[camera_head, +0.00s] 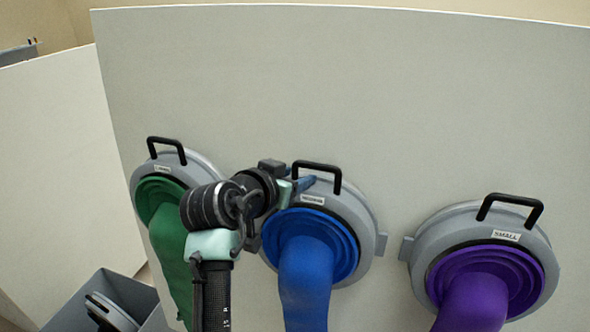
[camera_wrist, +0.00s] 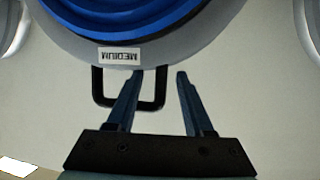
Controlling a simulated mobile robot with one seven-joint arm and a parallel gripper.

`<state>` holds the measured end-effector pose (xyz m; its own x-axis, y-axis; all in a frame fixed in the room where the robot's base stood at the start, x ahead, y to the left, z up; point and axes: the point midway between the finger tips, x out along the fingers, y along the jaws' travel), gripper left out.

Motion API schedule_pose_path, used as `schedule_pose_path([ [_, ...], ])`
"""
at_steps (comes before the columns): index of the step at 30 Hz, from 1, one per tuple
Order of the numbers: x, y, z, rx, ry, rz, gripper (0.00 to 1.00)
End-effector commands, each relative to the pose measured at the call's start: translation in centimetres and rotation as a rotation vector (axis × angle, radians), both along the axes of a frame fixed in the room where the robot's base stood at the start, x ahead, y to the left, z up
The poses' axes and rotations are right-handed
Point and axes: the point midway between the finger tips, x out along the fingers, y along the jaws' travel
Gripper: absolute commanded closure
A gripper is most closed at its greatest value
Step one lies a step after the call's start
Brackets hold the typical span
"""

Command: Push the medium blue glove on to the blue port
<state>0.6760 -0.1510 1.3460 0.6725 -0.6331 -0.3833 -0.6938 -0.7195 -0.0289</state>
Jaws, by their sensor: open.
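The blue glove (camera_head: 306,272) hangs from the blue ring of the middle port (camera_head: 369,232) on the panel. Its grey flange carries a label reading MEDIUM (camera_wrist: 120,55) and a black handle (camera_head: 338,178). The glove's blue ring (camera_wrist: 125,18) fills the top of the wrist view. My gripper (camera_wrist: 160,75) is open, with one finger over the handle (camera_wrist: 98,85) and the other beside its side bar. In the head view my arm hides part of the port's left side; contact with the handle cannot be told.
A green glove (camera_head: 168,240) on a port at left is partly behind my arm. A purple glove (camera_head: 475,300) on a port labelled SMALL is at right. A grey bin (camera_head: 105,285) holding a grey part with a black handle stands at lower left. The panel (camera_head: 400,90) above is bare.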

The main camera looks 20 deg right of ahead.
Motion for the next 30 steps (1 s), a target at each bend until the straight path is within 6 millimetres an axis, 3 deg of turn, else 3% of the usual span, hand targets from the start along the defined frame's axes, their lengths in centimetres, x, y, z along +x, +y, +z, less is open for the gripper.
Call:
schedule_pose_path([
  [10, 0.25, -0.2, -0.17, 0.0, 0.0, 0.001, 0.48],
  [19, 0.23, -0.19, -0.14, -0.001, 0.0, 0.001, 1.0],
  [30, 0.22, -0.18, -0.14, 0.0, 0.0, 0.001, 1.0],
])
